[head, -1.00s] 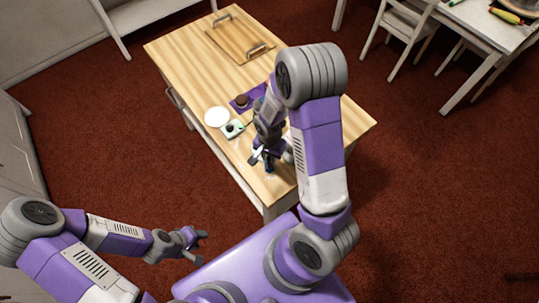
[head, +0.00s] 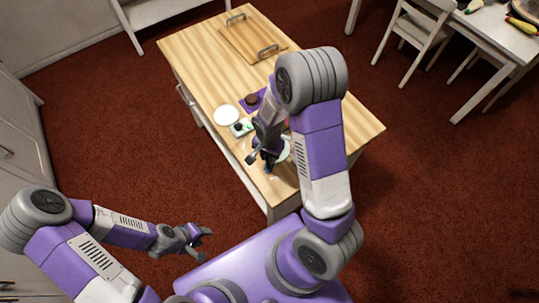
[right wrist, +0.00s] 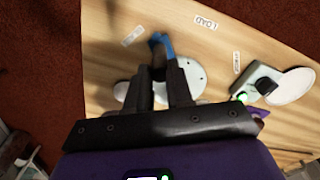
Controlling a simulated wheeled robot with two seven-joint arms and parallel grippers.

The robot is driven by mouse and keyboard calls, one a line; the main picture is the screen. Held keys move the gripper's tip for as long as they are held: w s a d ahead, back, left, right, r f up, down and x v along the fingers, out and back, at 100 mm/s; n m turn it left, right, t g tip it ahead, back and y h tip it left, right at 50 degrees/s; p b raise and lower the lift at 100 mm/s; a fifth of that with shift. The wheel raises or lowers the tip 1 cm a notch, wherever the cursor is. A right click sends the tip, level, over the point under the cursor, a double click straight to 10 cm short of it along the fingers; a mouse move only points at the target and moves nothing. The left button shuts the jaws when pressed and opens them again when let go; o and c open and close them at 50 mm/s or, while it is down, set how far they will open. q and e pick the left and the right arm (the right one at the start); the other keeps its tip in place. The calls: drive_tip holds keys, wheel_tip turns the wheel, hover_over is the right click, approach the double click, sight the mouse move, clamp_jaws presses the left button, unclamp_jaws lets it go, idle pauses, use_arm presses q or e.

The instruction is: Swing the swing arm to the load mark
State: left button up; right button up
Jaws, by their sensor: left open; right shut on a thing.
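The swing arm shows a blue end (right wrist: 161,42) just beyond my right gripper's fingers in the right wrist view; the blue also shows in the head view (head: 270,170). My right gripper (right wrist: 167,72) is shut on the swing arm. A white disc (right wrist: 190,78) lies beside and partly behind the fingers. The load mark (right wrist: 206,22) is a white label reading LOAD, to the right of and above the blue end, apart from it. The fingers hide much of the swing arm. My left gripper (head: 206,244) is open and empty, off the table in the head view.
Two other labels (right wrist: 132,36) (right wrist: 236,62) lie on the wooden table (head: 205,65). A small box with a dark knob and green light (right wrist: 258,84) stands beside a white plate (head: 227,115). A purple mat with a brown round thing (head: 251,99) and a handled board (head: 252,40) lie farther back.

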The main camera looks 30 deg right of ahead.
drive_tip(key=shift+w, duration=0.15)
drive_tip(key=shift+w+a, duration=0.85)
drive_tip(key=shift+w, duration=0.25)
drive_tip(key=shift+w+a, duration=0.2)
drive_tip(key=shift+w, duration=0.5)
drive_tip(key=shift+w+a, duration=0.2)
drive_tip(key=shift+w, duration=0.75)
drive_tip(key=o, duration=0.8)
